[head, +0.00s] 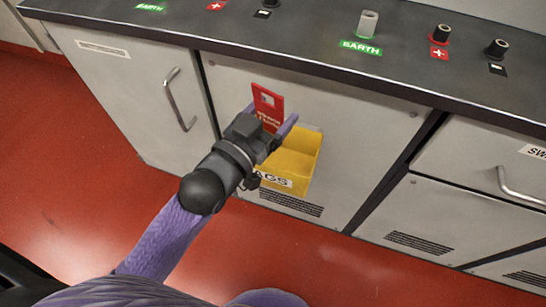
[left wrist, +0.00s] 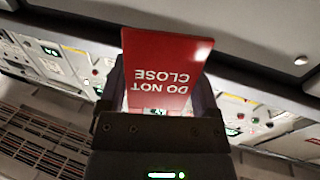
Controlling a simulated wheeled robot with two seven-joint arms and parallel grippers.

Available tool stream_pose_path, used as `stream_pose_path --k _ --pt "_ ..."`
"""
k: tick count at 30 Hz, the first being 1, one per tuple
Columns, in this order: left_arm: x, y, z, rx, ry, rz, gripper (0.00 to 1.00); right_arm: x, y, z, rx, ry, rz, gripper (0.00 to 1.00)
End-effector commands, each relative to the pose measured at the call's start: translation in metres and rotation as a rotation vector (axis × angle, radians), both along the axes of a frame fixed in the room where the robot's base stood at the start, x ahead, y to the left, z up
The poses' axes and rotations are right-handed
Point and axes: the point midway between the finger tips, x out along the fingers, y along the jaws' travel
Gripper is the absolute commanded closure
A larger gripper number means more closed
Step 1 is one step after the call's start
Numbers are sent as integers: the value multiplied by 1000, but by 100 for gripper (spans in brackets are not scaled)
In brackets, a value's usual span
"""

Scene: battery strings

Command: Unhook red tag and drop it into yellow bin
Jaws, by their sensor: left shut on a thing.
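The red tag (head: 268,103) is held in my left gripper (head: 272,125), in front of the grey cabinet front and just above the yellow bin. In the left wrist view the tag (left wrist: 166,65) shows the words "DO NOT CLOSE" upside down between the two fingers (left wrist: 158,95). The yellow bin (head: 300,160) hangs on the cabinet front, with a white label ending in "AGS". My left gripper and wrist cover part of the bin's left side. Whether the tag touches the bin is hidden. My right gripper is not in view.
A dark countertop (head: 330,62) runs above the cabinets, with a grey post (head: 367,24) and dark terminals (head: 441,34) on it. A door handle (head: 180,101) sticks out at left, another (head: 520,188) at right. The red floor (head: 70,150) is clear at left.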

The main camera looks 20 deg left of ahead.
Motion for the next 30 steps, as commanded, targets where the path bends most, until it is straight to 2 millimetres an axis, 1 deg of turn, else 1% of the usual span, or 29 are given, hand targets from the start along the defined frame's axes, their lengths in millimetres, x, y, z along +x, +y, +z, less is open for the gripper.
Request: stream_pose_path --k 1,3,6,9,14,15,17,18,26,29,30 --pt "0 0 -19 0 6 0 78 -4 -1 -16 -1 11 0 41" --pt "0 0 -31 0 8 0 78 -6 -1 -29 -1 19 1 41" --pt "0 0 -41 0 6 0 78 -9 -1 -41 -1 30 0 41" --pt "0 0 -42 0 3 0 78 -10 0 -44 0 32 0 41" --pt "0 0 -37 0 0 0 78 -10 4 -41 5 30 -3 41" --pt "0 0 -37 0 0 0 17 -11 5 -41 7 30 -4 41" --pt "0 0 -37 0 0 0 5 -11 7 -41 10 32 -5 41" --pt "0 0 -37 0 0 0 0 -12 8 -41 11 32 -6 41" --pt "-3 1 -37 0 1 0 0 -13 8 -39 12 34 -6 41" --pt "-15 4 -36 1 3 0 0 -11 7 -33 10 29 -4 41" --pt "-22 7 -36 1 4 1 0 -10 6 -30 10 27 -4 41"
